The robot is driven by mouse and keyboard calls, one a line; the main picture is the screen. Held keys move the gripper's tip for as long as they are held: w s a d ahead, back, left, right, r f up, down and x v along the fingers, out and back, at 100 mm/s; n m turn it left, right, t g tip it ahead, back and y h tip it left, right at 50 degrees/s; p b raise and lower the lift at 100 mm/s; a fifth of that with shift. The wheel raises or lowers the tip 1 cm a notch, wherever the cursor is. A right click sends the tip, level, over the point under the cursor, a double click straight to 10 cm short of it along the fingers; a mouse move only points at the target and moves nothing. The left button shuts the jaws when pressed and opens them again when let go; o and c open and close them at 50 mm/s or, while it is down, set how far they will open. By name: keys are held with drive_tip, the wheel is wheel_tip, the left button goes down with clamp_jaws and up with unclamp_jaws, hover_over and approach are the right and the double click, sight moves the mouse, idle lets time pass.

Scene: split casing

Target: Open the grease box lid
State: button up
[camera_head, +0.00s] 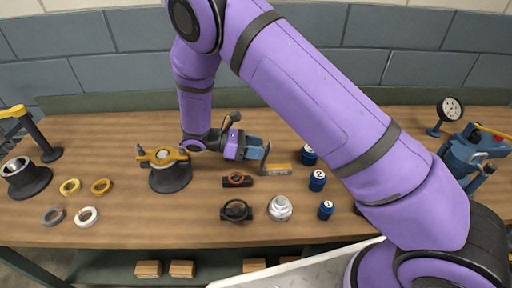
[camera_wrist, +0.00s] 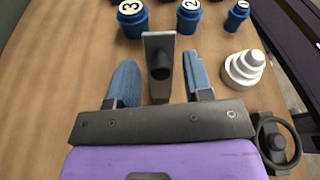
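A small tan and grey block-like piece (camera_head: 277,169), possibly the grease box, sits on the bench just right of my gripper in the head view. In the wrist view a narrow grey plate with a dark round knob (camera_wrist: 158,66) shows between my fingers. I cannot tell for sure that it is the lid, or whether it is open or shut. My gripper (camera_head: 258,150) is low over the bench. In the wrist view its blue fingers (camera_wrist: 160,82) are apart, one on each side of the plate, with no clear contact.
Blue numbered pots (camera_head: 317,181) stand to the right. A silver stepped part (camera_head: 280,208), a black handwheel piece (camera_head: 236,210) and a black piece with an orange ring (camera_head: 237,180) lie in front. A yellow-topped casing (camera_head: 163,157) stands left; a blue vice (camera_head: 466,152) stands far right.

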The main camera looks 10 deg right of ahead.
drive_tip(key=s+d+r, duration=0.1)
drive_tip(key=s+r, duration=0.1)
drive_tip(key=s, duration=0.6)
drive_tip(key=s+d+r, duration=0.1)
drive_tip(key=s+r, duration=0.2)
drive_tip(key=s, duration=0.5)
drive_tip(key=shift+d, duration=0.1)
